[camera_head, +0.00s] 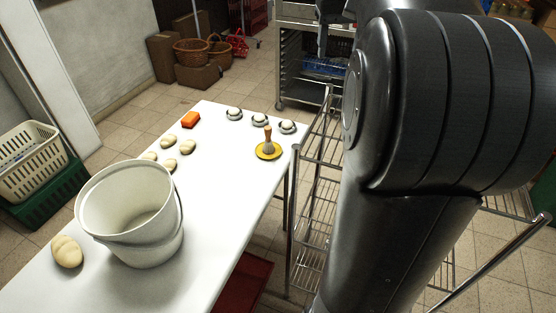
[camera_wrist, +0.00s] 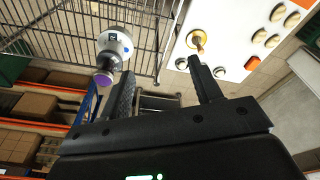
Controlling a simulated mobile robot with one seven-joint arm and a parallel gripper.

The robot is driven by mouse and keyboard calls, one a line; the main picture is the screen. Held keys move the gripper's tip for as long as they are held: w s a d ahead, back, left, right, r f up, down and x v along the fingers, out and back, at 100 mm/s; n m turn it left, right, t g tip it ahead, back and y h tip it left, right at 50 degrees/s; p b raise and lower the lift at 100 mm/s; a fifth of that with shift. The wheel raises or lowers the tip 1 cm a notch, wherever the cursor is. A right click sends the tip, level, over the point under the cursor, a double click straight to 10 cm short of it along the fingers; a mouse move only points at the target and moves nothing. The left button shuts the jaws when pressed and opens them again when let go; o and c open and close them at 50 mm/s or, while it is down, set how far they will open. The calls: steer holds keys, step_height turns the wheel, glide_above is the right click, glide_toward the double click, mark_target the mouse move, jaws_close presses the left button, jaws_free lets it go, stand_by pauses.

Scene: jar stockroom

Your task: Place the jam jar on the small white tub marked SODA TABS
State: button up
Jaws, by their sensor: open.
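In the wrist view, a round white thing with a dark label (camera_wrist: 115,41), probably the tub, is over the wire rack; its lettering is unreadable. A small jar-like thing with a purple end (camera_wrist: 103,78), possibly the jam jar, overlaps its lower edge. I cannot tell whether it stands on the tub or only in front of it. My gripper (camera_wrist: 160,67) is open, with nothing visible between the fingers. The jar-like thing is left of the left finger, outside the jaws. Neither jar nor tub shows in the head view, where my arm hides much of the rack.
The white table (camera_head: 215,215) holds a large white bucket (camera_head: 128,205), bread rolls, an orange block (camera_head: 190,119), a yellow dish with a brush (camera_head: 268,149) and several small saucers. The wire rack (camera_head: 318,185) stands right beside the table. Crates and baskets are on the floor.

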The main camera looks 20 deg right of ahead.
steer(key=s+a+f+n+t, duration=0.1)
steer(key=s+a+f+t, duration=0.1)
steer(key=s+a+f, duration=0.6)
steer(key=s+a+f+n+t, duration=0.2)
steer(key=s+a+f, duration=0.7)
steer(key=a, duration=0.4)
steer(key=shift+s+a+f+y, duration=0.2)
steer(key=shift+s+a+y, duration=0.05)
steer(key=shift+s+y, duration=0.15)
